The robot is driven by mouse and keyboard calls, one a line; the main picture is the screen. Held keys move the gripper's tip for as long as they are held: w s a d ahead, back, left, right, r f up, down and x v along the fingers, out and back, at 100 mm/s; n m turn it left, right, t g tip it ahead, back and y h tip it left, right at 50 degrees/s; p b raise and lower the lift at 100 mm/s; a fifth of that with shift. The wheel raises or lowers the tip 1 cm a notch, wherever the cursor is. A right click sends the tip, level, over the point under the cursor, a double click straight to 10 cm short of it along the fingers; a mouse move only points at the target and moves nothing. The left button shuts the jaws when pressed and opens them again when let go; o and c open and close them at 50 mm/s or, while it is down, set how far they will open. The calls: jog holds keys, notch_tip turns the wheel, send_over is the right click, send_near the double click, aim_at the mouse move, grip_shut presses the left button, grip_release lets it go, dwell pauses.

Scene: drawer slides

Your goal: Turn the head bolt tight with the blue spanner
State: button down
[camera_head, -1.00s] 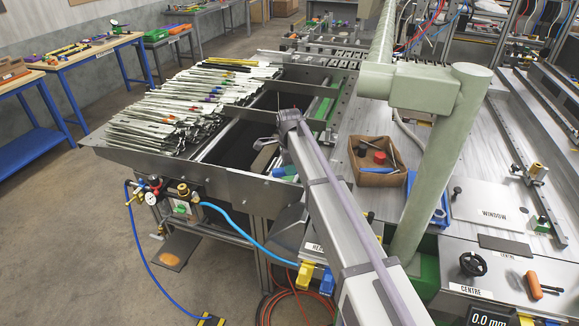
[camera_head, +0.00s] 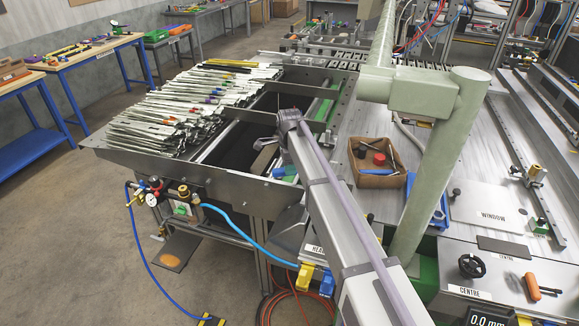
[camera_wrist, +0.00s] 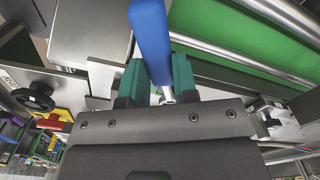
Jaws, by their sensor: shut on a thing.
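The blue spanner (camera_wrist: 150,35) shows in the wrist view as a blue handle rising from between my fingers, with a short bright metal part near them. My gripper (camera_wrist: 158,82), with dark green fingers, is shut on it. In the head view my arm hides most of the gripper; a small blue patch left of the arm may be the spanner, but I cannot tell. I cannot make out the head bolt in either view, nor whether the spanner's jaw is on it.
A frame with many metal slides (camera_head: 185,100) stands left of my arm. A cardboard box (camera_head: 377,178) sits on the bench to the right. A black handwheel (camera_wrist: 35,97) and a green roller or belt (camera_wrist: 250,42) lie near my gripper. Blue air hose (camera_head: 235,228) hangs below the frame.

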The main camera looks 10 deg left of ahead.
jog(key=shift+r+p, duration=0.65)
jog(key=shift+r, duration=0.05)
dwell(0.5)
notch_tip(320, 180, up, 2)
jog(key=shift+r+p, duration=0.25)
jog(key=shift+p, duration=0.95)
jog(key=c, duration=1.4)
grip_release()
jog(key=shift+f, duration=0.1)
grip_shut()
notch_tip(320, 180, up, 16)
jog(key=p, duration=1.6)
notch_tip(320, 180, down, 13)
jog(key=b, duration=1.3)
jog(key=shift+f, duration=0.15)
jog(key=shift+r, duration=0.35)
